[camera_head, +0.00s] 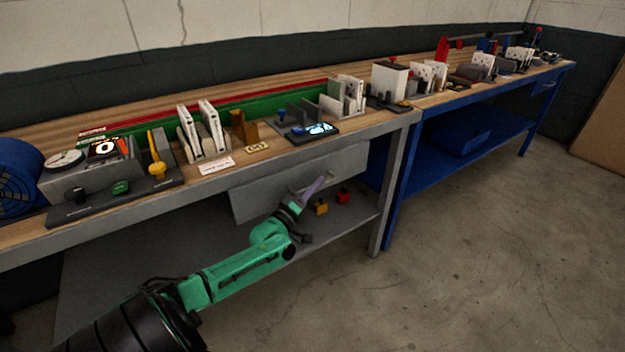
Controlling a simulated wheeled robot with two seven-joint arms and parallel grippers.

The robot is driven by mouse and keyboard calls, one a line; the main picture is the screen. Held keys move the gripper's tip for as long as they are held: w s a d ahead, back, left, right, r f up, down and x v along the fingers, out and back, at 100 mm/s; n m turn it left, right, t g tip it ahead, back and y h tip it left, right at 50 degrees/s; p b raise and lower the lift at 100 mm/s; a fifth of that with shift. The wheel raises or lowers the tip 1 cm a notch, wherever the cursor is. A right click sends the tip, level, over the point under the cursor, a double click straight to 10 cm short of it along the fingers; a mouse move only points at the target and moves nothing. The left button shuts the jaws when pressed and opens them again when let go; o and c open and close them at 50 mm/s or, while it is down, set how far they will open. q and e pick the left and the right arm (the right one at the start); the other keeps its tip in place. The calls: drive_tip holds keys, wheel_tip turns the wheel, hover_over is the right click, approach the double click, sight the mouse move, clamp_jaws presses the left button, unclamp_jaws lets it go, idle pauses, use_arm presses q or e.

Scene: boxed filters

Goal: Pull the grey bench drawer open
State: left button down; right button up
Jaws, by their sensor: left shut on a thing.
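The grey bench drawer (262,191) hangs under the wooden top of the near grey bench (400,125). Its front faces me, and I cannot tell from this view whether it stands out from the bench frame. My left arm is green and reaches up to the drawer front from below. My left gripper (312,188) is at the middle of the drawer front, shut on the drawer handle (297,190), which is small and mostly hidden by the fingers. My right gripper is not in view.
White boxed filters (211,128), holders and a grey control box (90,170) line the benchtop. A yellow block (321,208) and a red block (343,197) sit on the lower shelf. A blue bench (470,157) adjoins on the right. The floor in front is clear.

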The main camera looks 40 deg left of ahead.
use_arm(q)
drive_tip(key=s+d+p, duration=0.4)
drive_tip(key=d+p, duration=0.1)
drive_tip(key=d, duration=0.8)
drive_tip(key=s+d+p, duration=0.4)
drive_tip(key=d+p, duration=0.1)
drive_tip(key=d, duration=0.8)
drive_tip(key=shift+d, duration=0.35)
drive_tip(key=c, duration=0.9)
unclamp_jaws()
drive_tip(key=shift+s, duration=0.15)
drive_tip(key=b+v, duration=0.2)
drive_tip(key=v, duration=1.2)
drive_tip(key=shift+s+f, duration=0.1)
drive_tip(key=shift+s, duration=0.05)
